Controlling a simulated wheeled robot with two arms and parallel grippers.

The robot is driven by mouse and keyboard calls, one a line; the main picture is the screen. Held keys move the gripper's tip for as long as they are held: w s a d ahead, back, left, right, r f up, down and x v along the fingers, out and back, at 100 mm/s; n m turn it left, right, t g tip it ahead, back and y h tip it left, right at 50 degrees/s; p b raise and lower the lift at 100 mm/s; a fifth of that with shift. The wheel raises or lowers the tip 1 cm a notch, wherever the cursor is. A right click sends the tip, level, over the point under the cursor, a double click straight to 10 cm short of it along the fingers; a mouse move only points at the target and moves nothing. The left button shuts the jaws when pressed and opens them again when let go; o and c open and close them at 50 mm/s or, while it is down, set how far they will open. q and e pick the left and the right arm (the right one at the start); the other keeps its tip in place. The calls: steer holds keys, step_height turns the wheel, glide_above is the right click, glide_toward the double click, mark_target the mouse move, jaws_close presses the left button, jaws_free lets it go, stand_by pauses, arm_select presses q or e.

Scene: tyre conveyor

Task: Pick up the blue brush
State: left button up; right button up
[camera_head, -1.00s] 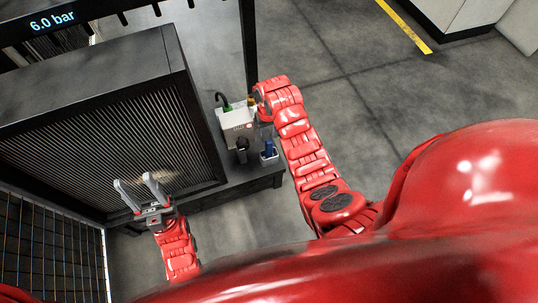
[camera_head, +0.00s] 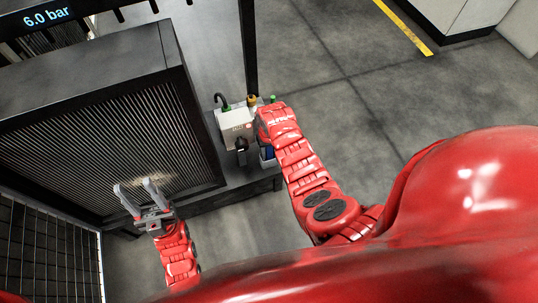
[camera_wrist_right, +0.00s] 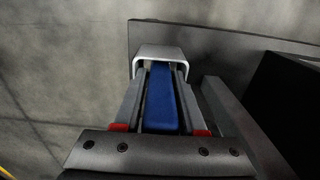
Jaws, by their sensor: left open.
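The blue brush (camera_wrist_right: 160,98) shows in the right wrist view as a blue bar between the two fingers of my right gripper (camera_wrist_right: 162,85). Its far end meets a grey holder (camera_wrist_right: 158,51). I cannot tell whether the fingers press on the brush or only stand beside it. In the head view only a bit of blue (camera_head: 267,152) shows beside my right arm, which hides the right gripper and most of the holder. My left gripper (camera_head: 137,191) is open and empty in front of the ribbed black panel.
A white box (camera_head: 236,123) with a green item, a yellow item and a black hook stands left of my right arm. A black knob-like tool (camera_head: 241,146) is in front of it. The large black cabinet (camera_head: 108,130) fills the left. Open floor lies to the right.

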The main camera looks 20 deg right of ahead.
steer(key=shift+c, duration=0.2)
jaws_close()
steer(key=shift+r, duration=0.15)
